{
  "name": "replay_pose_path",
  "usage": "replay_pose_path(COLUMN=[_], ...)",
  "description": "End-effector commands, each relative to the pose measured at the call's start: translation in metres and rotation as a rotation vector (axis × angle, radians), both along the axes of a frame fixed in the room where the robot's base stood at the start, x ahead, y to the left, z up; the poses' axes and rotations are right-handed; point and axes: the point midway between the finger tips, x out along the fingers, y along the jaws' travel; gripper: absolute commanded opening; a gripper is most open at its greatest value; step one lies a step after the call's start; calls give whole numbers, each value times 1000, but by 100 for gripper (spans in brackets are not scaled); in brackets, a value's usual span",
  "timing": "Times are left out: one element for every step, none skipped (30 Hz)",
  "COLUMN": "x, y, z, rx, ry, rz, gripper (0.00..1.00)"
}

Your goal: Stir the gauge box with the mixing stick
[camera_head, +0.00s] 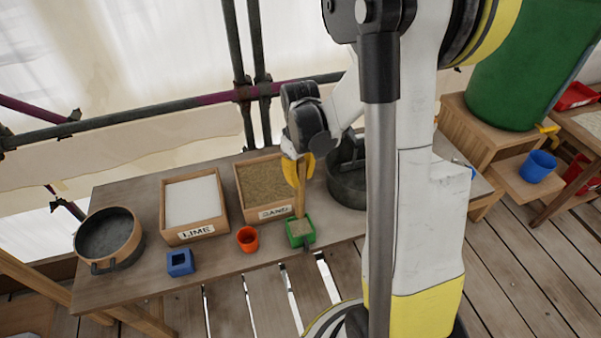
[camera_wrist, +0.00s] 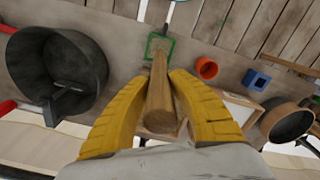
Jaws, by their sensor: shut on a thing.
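My gripper (camera_head: 298,172) is shut on the wooden mixing stick (camera_head: 300,202), which points down, nearly upright. In the wrist view the stick (camera_wrist: 160,98) sits between the yellow fingers (camera_wrist: 162,88). Its lower end reaches the small green box (camera_head: 290,238) near the front edge of the bench. The green box holds sand-coloured material (camera_head: 301,227) and also shows in the wrist view (camera_wrist: 150,47). The stick's tip appears to be inside or just above the green box; I cannot tell how deep. A small blue box (camera_head: 180,263) stands farther left.
The bench (camera_head: 125,272) also holds a round pan (camera_head: 107,235), trays labelled LIME (camera_head: 193,203) and SAND (camera_head: 262,187), and an orange cup (camera_head: 247,239). A dark metal pot (camera_head: 346,187) stands right of my gripper. Scaffold tubes (camera_head: 140,117) run behind.

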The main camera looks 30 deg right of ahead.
Motion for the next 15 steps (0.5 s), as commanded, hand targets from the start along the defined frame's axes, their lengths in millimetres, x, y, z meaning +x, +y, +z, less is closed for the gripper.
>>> replay_pose_path(x=[0,0,0,0,0,0,0,0,0,0,0,0,0,0,0], y=[0,0,0,0,0,0,0,0,0,0,0,0,0,0,0], z=[0,-1,-2,-3,-5,-7,-9,-12,-15,-18,-21,-26,-29,-33,-38], rx=[0,0,0,0,0,0,0,0,0,0,0,0,0,0,0], ry=[0,0,0,0,0,0,0,0,0,0,0,0,0,0,0], rz=[1,1,1,1,1,1,1,1,1,1,1,1,1,1,1], gripper=[0,0,0,0,0,0,0,0,0,0,0,0,0,0,0])
